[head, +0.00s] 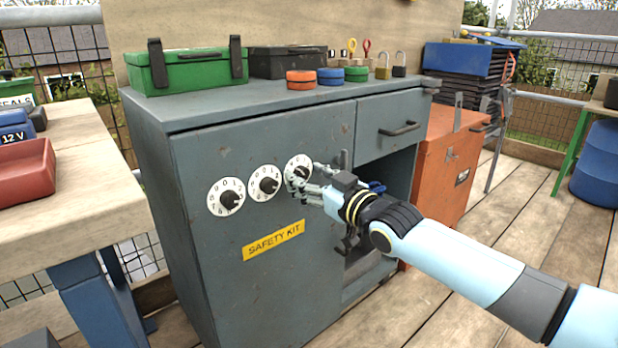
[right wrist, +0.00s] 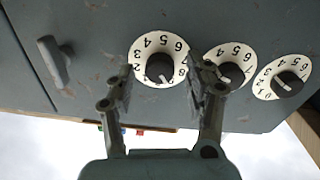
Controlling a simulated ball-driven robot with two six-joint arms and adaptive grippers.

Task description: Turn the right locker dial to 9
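The right locker dial (head: 297,168) is a white numbered disc with a black knob, the rightmost of three on the grey locker door. In the right wrist view, the right dial (right wrist: 160,42) faces me between my fingers, with its black knob (right wrist: 160,67) in the gap. My right gripper (head: 308,176) is at this dial, its fingers spread on either side of the knob and apart from it. The lower numbers are hidden or too small, so I cannot tell its setting. The middle dial (head: 264,183) and left dial (head: 226,196) are free. My left gripper is not in view.
A yellow SAFETY KIT label (head: 273,240) is below the dials. The door handle (right wrist: 54,62) shows in the right wrist view. Tape rolls, padlocks and a green case (head: 195,70) stand on the locker top. An orange cabinet (head: 441,165) stands to the right, a wooden bench (head: 85,185) left.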

